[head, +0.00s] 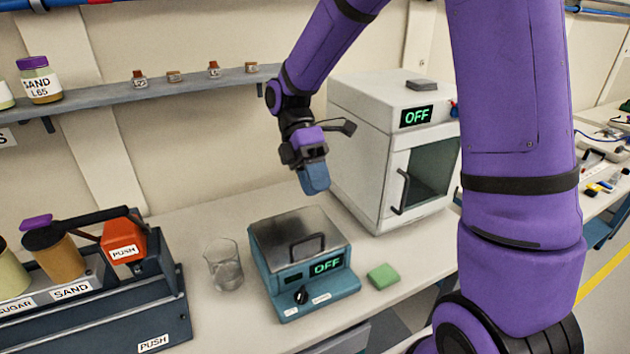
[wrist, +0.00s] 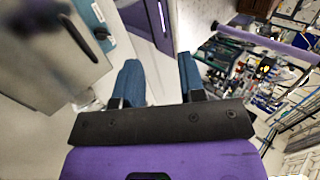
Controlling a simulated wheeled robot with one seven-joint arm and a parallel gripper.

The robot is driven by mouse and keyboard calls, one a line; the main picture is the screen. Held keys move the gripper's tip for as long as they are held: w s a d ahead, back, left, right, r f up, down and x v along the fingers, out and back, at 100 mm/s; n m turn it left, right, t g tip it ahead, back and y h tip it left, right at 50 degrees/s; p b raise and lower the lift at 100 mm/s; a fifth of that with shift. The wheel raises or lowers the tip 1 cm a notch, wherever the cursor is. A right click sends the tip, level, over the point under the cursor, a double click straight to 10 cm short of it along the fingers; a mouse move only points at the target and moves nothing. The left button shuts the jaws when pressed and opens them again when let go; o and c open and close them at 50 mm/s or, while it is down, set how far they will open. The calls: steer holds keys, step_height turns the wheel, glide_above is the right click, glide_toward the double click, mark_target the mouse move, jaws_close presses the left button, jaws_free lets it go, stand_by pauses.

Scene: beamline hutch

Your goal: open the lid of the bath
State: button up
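The bath (head: 270,276) is a teal box on the bench with its display reading OFF. Its metal lid (head: 275,228) is closed, with a dark bar handle (head: 307,246) on top. My gripper (head: 314,180) is above and just behind the bath, pointing down, apart from the handle. In the wrist view the two blue fingers of my gripper (wrist: 160,78) are spread with nothing between them. The lid (wrist: 40,50) and handle (wrist: 78,38) appear blurred at the upper left of the wrist view.
A white oven (head: 360,150) marked OFF stands behind and right of the bath. A glass beaker (head: 224,266) is close at its left, a green sponge (head: 383,276) at its right. A dispenser rack (head: 95,318) is at far left. A shelf (head: 170,90) with jars runs above.

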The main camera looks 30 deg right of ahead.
stand_by(0.3)
steer(key=s+d+r+m+t, duration=0.3)
steer(key=s+r+m+t, duration=0.4)
steer(key=s+m, duration=0.15)
steer(key=s+d+r+m+t, duration=0.3)
steer(key=s+r+m+t, duration=0.4)
steer(key=m, duration=0.3)
steer(key=m+g, duration=0.8)
steer(key=m, duration=1)
glide_above(306, 231)
steer(key=s+a, duration=0.2)
steer(key=s, duration=0.1)
steer(key=w+x, duration=0.2)
steer(key=x, duration=0.7)
steer(key=w+f+x, duration=0.1)
steer(key=w+x, duration=0.1)
steer(key=x, duration=0.7)
steer(key=shift+n, duration=0.25)
steer(key=x, duration=1)
steer(key=shift+a, duration=0.15)
jaws_close()
